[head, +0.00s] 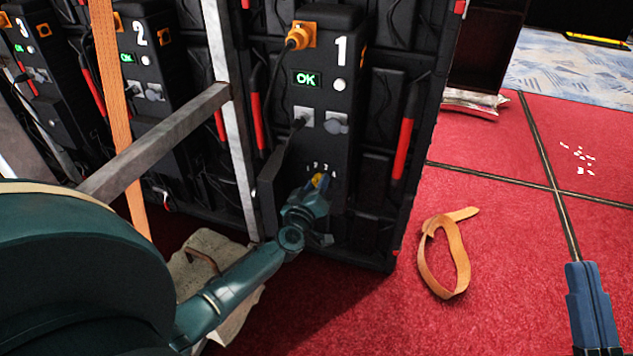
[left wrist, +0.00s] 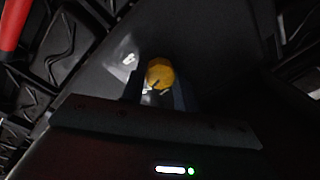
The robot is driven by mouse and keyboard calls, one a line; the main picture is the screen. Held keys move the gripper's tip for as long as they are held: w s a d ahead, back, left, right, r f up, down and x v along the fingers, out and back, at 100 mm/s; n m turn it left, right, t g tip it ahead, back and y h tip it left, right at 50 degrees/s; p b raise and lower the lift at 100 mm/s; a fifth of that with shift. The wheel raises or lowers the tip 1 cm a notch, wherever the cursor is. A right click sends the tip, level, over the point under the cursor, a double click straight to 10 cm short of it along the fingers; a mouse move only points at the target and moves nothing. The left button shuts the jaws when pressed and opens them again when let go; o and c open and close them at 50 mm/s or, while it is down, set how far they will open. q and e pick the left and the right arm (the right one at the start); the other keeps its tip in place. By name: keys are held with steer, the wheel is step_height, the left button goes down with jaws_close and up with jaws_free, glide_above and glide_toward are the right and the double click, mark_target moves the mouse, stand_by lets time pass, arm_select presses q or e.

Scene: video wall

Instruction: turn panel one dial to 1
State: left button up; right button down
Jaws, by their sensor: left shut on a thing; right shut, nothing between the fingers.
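Panel one (head: 322,130) is a tall black unit with a white "1", a green "OK" display (head: 306,79) and an orange plug (head: 298,36) at its top. Its yellow dial (head: 318,180) is low on the front, with small white numerals in an arc above it. My left gripper (head: 316,187) is at the dial and shut on it, hiding most of it. In the left wrist view the yellow dial (left wrist: 160,74) shows between the fingers, with a dark mark on its face. The dial's setting cannot be read. My right gripper (head: 581,270) is at the lower right, away from the panel.
Panels two (head: 140,60) and three (head: 30,60) stand to the left behind grey frame bars (head: 155,142) and an orange strap (head: 112,100). A looped tan strap (head: 460,262) lies on the red carpet. White scraps (head: 578,158) lie further right. The carpet between is clear.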

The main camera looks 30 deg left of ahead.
arm_select(q)
steer(key=shift+f+n, duration=0.1)
steer(key=shift+n, duration=4.7)
arm_select(e)
steer(key=shift+s+r+y, duration=0.1)
steer(key=shift+r+y, duration=0.1)
steer(key=shift+y, duration=0.1)
arm_select(q)
steer(key=shift+b, duration=0.3)
arm_select(e)
steer(key=shift+r, duration=0.15)
arm_select(q)
steer(key=o, duration=1)
steer(key=shift+c, duration=0.2)
steer(key=shift+s, duration=0.1)
steer(key=p+v, duration=0.3)
steer(key=v, duration=1)
arm_select(e)
steer(key=f+m+h, duration=0.1)
steer(key=f+m+g+h, duration=0.1)
steer(key=f, duration=0.1)
steer(key=s+f+m+h, duration=0.1)
steer(key=shift+a+f+g, duration=0.2)
steer(key=shift+g, duration=0.1)
